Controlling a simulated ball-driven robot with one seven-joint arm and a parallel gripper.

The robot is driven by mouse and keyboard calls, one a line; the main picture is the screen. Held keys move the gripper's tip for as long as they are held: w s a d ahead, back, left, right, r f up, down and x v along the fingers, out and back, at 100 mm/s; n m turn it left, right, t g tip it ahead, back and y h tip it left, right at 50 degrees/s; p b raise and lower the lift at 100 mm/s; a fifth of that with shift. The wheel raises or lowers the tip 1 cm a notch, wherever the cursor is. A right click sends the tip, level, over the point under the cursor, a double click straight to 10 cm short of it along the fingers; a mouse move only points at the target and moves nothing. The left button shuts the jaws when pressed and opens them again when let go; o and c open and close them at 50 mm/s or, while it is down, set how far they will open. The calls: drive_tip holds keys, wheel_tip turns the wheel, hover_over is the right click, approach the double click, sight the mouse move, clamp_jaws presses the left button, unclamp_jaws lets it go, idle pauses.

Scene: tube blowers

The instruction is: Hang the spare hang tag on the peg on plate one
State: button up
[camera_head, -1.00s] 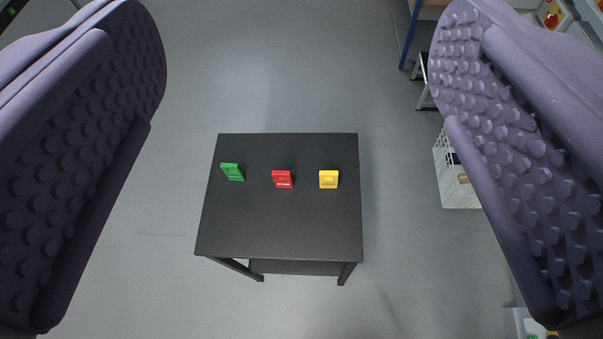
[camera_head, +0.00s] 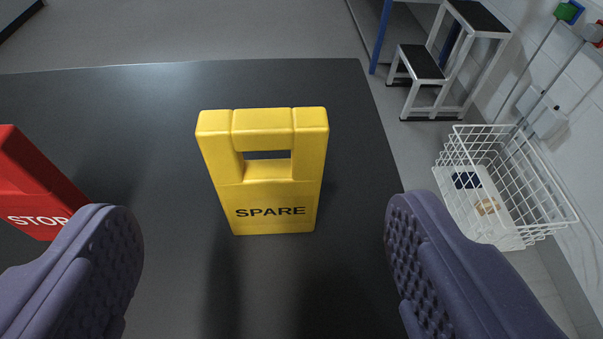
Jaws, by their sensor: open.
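The spare hang tag (camera_head: 270,194) is a thick yellow block marked SPARE. It stands on the black table, with a rectangular slot through its upper part. My gripper (camera_head: 255,240) is open, with its two purple studded fingers wide apart. The fingers are on the near side of the yellow tag, one to its left and one to its right, and do not touch it. The peg and plate one are not in view.
The black table (camera_head: 100,110) has free room around the yellow tag. A red STOP tag (camera_head: 35,190) stands at the left, close to my left finger. A white wire basket (camera_head: 505,190) and a step stool (camera_head: 440,65) are off the table's right side.

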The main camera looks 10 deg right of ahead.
drive_tip(key=b+x, duration=0.1)
drive_tip(key=x, duration=0.4)
drive_tip(key=shift+b, duration=0.3)
drive_tip(key=shift+s, duration=0.1)
drive_tip(key=c, duration=1.1)
drive_tip(key=shift+r, duration=0.15)
drive_tip(key=s+f+p+v, duration=0.1)
drive_tip(key=p+v, duration=0.4)
drive_tip(key=v, duration=1.2)
drive_tip(key=w+d+r, duration=0.1)
drive_tip(key=w+d, duration=0.4)
drive_tip(key=d, duration=0.3)
drive_tip(key=w+d+r, duration=0.1)
drive_tip(key=w+d, duration=0.5)
drive_tip(key=d, duration=0.3)
drive_tip(key=shift+d+b, duration=0.2)
drive_tip(key=shift+b, duration=0.1)
